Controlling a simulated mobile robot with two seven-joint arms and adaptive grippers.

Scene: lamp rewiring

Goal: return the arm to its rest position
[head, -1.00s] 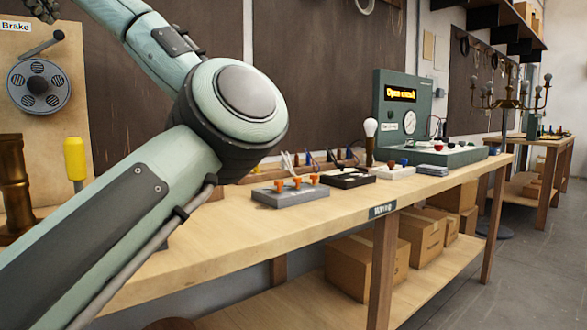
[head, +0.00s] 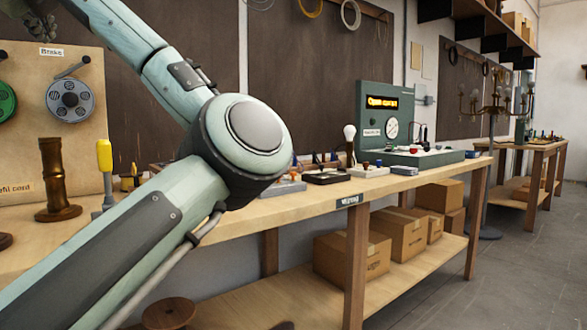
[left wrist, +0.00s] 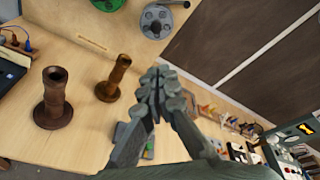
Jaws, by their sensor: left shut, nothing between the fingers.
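My left arm comes in from the lower left of the head view, bends at its elbow, and runs up to the top left. My left gripper (head: 45,28) is at the top left edge there, partly cut off. In the left wrist view the gripper (left wrist: 166,80) has its fingers together with nothing between them, above the workbench (left wrist: 85,140). My right gripper is in neither view.
The bench in the head view carries a brown turned column (head: 55,185), a yellow-handled screwdriver (head: 104,160), a bulb (head: 349,133) and a green tester (head: 378,108). A board with a grey reel (head: 70,100) stands behind.

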